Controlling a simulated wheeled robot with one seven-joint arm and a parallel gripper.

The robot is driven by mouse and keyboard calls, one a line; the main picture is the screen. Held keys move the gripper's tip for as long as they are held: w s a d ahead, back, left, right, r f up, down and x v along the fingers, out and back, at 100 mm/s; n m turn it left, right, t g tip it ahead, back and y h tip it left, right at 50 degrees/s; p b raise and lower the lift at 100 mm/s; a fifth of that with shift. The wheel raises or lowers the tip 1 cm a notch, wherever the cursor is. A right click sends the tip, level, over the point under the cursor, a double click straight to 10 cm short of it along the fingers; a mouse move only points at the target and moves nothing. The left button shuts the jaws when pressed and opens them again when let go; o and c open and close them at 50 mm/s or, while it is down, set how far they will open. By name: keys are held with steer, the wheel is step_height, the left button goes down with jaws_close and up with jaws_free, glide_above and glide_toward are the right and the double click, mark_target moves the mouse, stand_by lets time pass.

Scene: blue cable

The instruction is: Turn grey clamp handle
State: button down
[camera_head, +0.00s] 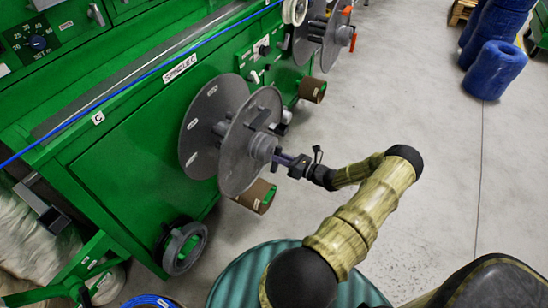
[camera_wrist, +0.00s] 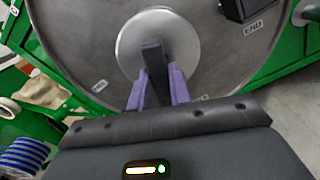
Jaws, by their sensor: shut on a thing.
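The grey reel (camera_head: 245,135) is mounted on the front of the green machine, with a round hub (camera_head: 263,148) at its centre. In the wrist view, the hub (camera_wrist: 185,42) is a lighter grey disc. The dark grey clamp handle (camera_wrist: 153,52) stands out from its middle. My gripper (camera_wrist: 156,78) has its two purple fingers on either side of the handle and is shut on it. In the head view, my gripper (camera_head: 286,158) reaches the hub from the right, and the handle is too small to tell apart there.
The green machine (camera_head: 130,130) fills the left side, with a blue cable (camera_head: 120,90) running along it. Another grey reel (camera_head: 335,35) with an orange handle sits farther back. Brown spools (camera_head: 257,196) stick out low. Blue rolls (camera_head: 493,70) stand at the far right.

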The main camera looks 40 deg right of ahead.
steer(key=shift+d+f+n+p, duration=0.1)
steer(key=shift+n+p, duration=0.15)
steer(key=shift+n, duration=0.9)
steer(key=shift+d+f+n+p, duration=0.1)
steer(key=shift+n+p, duration=0.15)
steer(key=shift+n, duration=0.9)
steer(key=c, duration=1.3)
jaws_free()
steer(key=shift+r, duration=0.1)
steer(key=v, duration=1.7)
steer(key=shift+s+d, duration=0.1)
steer(key=shift+s, duration=0.1)
